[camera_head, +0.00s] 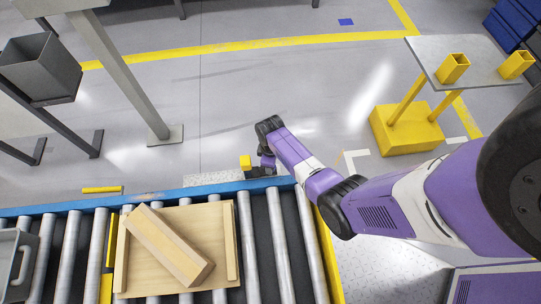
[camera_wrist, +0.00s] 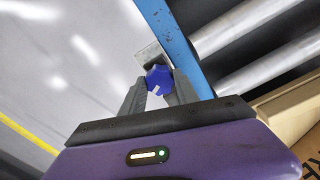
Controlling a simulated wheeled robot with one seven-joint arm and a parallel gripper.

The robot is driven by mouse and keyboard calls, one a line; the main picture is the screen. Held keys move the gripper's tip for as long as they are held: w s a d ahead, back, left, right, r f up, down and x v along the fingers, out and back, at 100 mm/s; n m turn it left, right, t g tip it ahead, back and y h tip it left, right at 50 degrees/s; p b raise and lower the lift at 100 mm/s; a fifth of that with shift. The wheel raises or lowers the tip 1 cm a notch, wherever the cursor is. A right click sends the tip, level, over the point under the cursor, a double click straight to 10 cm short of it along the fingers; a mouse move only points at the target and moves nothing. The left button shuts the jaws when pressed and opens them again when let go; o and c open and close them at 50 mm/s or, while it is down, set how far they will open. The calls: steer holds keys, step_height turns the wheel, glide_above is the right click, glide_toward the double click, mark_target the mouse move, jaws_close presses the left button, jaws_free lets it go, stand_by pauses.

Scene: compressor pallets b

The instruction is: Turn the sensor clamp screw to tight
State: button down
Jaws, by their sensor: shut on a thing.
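The sensor clamp screw shows in the wrist view as a blue faceted knob (camera_wrist: 158,78) with a small white mark on its face. It sits in front of a small grey metal plate (camera_wrist: 150,54) at the blue side rail (camera_wrist: 178,42) of the conveyor. My gripper (camera_wrist: 159,90) is shut on the knob, with one grey finger on each side of it. In the head view my arm reaches down to the conveyor's far edge beside a yellow block (camera_head: 245,162), likely part of the sensor. The knob is hidden in the head view.
The roller conveyor (camera_head: 67,257) carries a wooden pallet (camera_head: 226,245) with a loose board (camera_head: 168,246) lying askew on it. A grey crate (camera_head: 14,265) stands at the left. A stand (camera_head: 473,58) with yellow square tubes is at the upper right. Open floor lies beyond the rail.

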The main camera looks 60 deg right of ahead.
steer(key=m+p, duration=0.1)
steer(key=m, duration=0.4)
steer(key=shift+m, duration=0.3)
steer(key=m+p, duration=0.1)
steer(key=m, duration=0.5)
steer(key=m+p, duration=0.1)
steer(key=m, duration=0.4)
steer(key=shift+m, duration=0.4)
steer(key=m, duration=0.5)
steer(key=shift+m, duration=0.4)
steer(key=c, duration=0.9)
jaws_free()
